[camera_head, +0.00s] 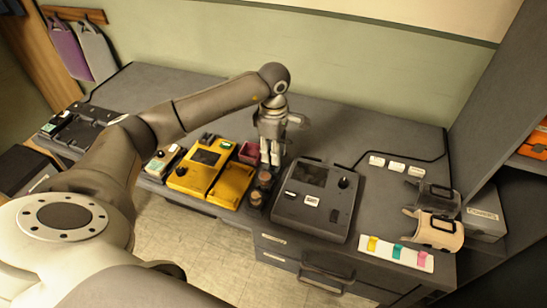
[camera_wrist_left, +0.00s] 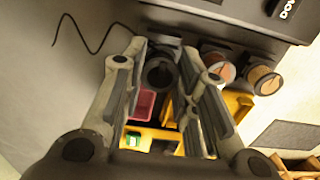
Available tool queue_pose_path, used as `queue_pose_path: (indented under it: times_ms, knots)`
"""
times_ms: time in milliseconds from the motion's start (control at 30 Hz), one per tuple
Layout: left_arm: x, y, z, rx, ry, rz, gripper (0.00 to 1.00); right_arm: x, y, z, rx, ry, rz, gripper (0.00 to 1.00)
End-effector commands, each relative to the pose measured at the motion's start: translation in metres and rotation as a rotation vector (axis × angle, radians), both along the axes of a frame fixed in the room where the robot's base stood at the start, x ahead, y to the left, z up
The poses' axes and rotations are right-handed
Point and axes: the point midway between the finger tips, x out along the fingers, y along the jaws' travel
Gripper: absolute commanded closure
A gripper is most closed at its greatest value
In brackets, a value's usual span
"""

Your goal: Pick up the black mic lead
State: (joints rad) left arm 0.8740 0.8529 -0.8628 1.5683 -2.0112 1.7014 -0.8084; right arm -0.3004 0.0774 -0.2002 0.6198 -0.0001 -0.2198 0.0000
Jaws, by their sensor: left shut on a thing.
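My left gripper (camera_head: 271,152) reaches down over the desk, behind the round items between the yellow unit and the dark console. In the left wrist view its two fingers (camera_wrist_left: 163,88) are shut on a dark round thing, which looks like the black mic lead (camera_wrist_left: 160,72). It lies in line with two other round items, one brownish (camera_wrist_left: 217,67) and one orange-brown (camera_wrist_left: 263,80). In the head view the fingers hide most of it, and I cannot tell whether it is clear of the surface below. My right gripper is not in view.
A yellow unit (camera_head: 232,184) and a small pink bin (camera_head: 249,151) stand left of my gripper. A dark console (camera_head: 317,199) stands close on the right. A thin black cord (camera_head: 405,154) runs along the back right. The desk behind my gripper is clear.

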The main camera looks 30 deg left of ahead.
Motion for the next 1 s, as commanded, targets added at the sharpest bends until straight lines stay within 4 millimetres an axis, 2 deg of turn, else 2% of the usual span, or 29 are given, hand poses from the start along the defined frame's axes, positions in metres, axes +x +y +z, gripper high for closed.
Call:
queue_pose_path:
  times_ms: [33, 167, 300, 500, 700, 1000]
  knots:
    - [0.0, 0.0, 0.008, 0.001, -0.006, -0.001, 0.91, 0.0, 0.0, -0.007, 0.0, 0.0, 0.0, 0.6]
    - [-0.017, -0.012, 0.032, 0.0, -0.005, -0.005, 0.91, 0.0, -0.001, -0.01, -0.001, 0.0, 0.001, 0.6]
    - [-0.04, -0.029, 0.065, 0.001, -0.008, -0.006, 0.91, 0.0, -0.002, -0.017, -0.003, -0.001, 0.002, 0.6]
    - [-0.077, -0.053, 0.084, 0.001, -0.004, -0.006, 0.91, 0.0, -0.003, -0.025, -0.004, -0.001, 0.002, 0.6]
    - [-0.102, -0.072, 0.098, 0.0, -0.003, -0.005, 0.91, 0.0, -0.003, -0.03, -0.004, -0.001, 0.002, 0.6]
    - [-0.115, -0.08, 0.106, 0.0, 0.0, -0.001, 0.91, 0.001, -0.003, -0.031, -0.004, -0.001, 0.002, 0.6]
